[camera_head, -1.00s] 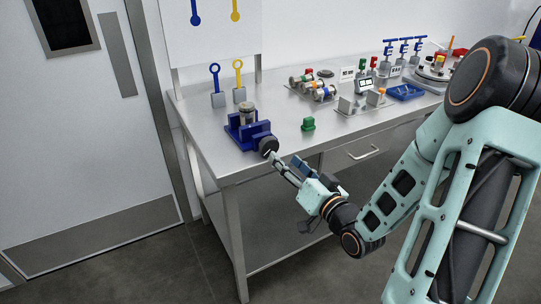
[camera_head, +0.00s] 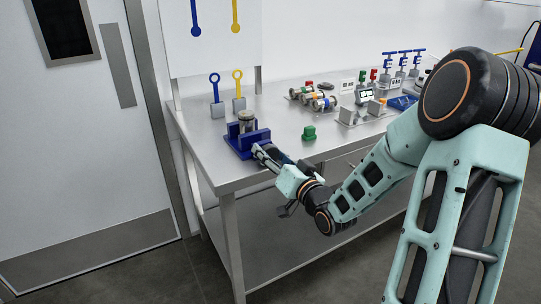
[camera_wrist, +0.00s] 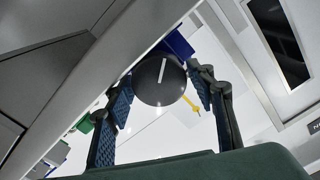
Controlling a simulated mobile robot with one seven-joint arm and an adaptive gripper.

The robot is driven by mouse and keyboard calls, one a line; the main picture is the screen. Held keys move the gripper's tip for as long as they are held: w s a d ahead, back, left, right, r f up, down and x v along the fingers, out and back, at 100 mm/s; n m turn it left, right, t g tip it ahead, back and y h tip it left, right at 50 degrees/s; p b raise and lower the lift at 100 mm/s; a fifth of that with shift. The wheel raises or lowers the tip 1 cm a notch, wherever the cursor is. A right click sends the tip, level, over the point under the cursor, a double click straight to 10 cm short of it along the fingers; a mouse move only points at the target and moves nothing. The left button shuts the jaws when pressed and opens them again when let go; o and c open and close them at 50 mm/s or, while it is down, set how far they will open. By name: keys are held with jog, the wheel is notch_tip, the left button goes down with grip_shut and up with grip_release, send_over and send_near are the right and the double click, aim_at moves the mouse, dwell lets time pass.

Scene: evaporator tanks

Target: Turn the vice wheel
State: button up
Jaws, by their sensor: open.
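The blue vice (camera_head: 246,141) stands near the front left corner of the steel table, with a metal cylinder (camera_head: 246,121) upright in it. In the wrist view the black round vice wheel (camera_wrist: 159,80) with a white line on its face lies between the two fingers of my gripper (camera_wrist: 161,98). Part of the blue vice (camera_wrist: 178,45) shows behind the wheel. My gripper is open, one finger on each side of the wheel; I cannot tell whether either touches it. In the head view my gripper (camera_head: 264,152) is at the vice's front and hides the wheel.
Valves and other fixtures (camera_head: 316,97) are farther right. The table's front edge runs below my gripper.

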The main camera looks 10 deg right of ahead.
jog(key=shift+c, duration=0.3)
jog(key=c, duration=0.8)
jog(key=shift+f+n+b, duration=0.1)
jog(key=shift+n+b, duration=0.2)
jog(key=shift+b, duration=0.05)
jog(key=n+b, duration=0.4)
jog(key=b, duration=0.1)
jog(key=shift+a+f, duration=0.15)
jog(key=n+b, duration=0.4)
jog(key=shift+n+b, duration=1.1)
jog(key=shift+s+r, duration=0.1)
jog(key=shift+r, duration=0.1)
jog(key=o, duration=0.9)
jog(key=shift+c, duration=0.2)
